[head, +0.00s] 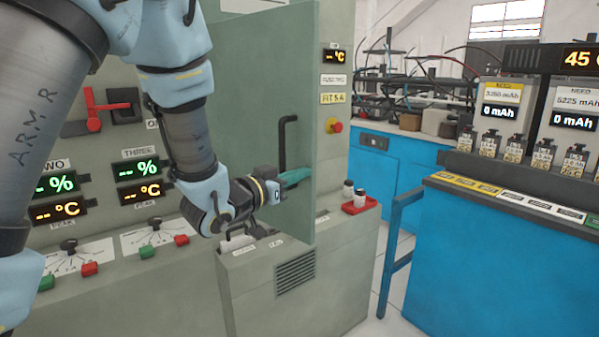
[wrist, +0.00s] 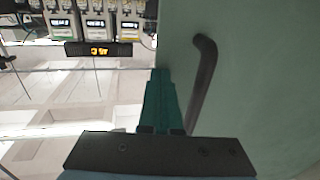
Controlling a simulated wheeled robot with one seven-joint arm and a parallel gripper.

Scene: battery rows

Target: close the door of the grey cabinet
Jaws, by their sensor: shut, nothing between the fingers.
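The grey cabinet (head: 337,150) stands in the middle of the head view. Its grey-green door (head: 240,120) stands open, swung out from the front, with a black bar handle (head: 285,135) on the face I see. My gripper (head: 308,173) has green fingers, shut and empty, beside that face near the lower end of the handle. In the wrist view the fingers (wrist: 160,85) lie along the left of the door face (wrist: 265,80), with the handle (wrist: 203,85) just to their right. I cannot tell whether the fingers touch the door.
A low grey ledge (head: 340,245) with a vent juts out below the door. A red tray (head: 358,205) with small bottles sits on it. A blue bench (head: 500,260) with battery units stands at right. A control panel with a red lever (head: 105,108) is at left.

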